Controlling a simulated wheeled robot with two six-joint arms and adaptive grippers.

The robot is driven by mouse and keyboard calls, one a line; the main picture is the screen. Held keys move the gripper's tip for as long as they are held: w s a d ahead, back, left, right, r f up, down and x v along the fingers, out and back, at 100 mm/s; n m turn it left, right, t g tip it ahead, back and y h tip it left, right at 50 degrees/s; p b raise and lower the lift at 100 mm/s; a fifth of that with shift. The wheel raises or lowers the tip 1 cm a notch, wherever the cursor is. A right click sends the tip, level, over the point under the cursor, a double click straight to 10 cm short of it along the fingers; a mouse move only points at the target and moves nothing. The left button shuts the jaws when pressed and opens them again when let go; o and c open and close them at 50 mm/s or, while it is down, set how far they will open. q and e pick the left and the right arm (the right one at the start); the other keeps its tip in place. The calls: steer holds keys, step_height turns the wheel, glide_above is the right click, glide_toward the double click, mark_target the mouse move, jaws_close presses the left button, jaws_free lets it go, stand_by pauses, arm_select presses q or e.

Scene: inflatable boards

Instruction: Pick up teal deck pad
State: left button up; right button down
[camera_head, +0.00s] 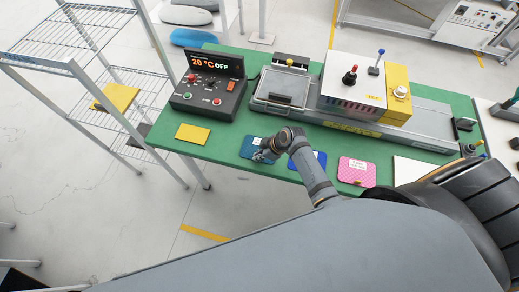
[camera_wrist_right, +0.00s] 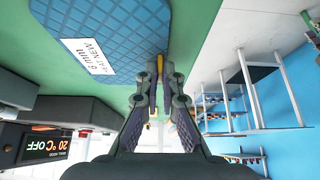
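The teal deck pad (camera_head: 251,147) lies on the green table near its front edge in the head view, partly covered by my right gripper (camera_head: 265,157). In the right wrist view the pad (camera_wrist_right: 110,62) shows a grid pattern and a white label, and its edge reaches the fingertips. The fingers of my right gripper (camera_wrist_right: 161,75) are close together at the pad's edge, with a narrow gap between them. I cannot tell whether they touch or clamp the pad. My left gripper is not in view.
A blue pad (camera_head: 313,160) and a pink pad (camera_head: 356,172) lie to the right, a yellow pad (camera_head: 192,134) to the left. A control box (camera_head: 208,92) and a machine (camera_head: 352,90) stand behind. A wire shelf (camera_head: 75,40) stands at the left.

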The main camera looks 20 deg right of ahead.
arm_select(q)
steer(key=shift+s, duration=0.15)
arm_select(e)
steer(key=shift+r, duration=0.3)
step_height(320, 180, up, 2)
steer(key=shift+w+r, duration=0.1)
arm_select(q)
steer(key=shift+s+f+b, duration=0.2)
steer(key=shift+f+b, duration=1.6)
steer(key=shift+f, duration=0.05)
arm_select(e)
steer(key=s+d+r, duration=0.2)
steer(key=d+r, duration=0.8)
steer(key=d, duration=0.3)
steer(key=shift+s+d, duration=0.35)
steer(key=shift+d, duration=0.05)
steer(key=shift+r, duration=0.1)
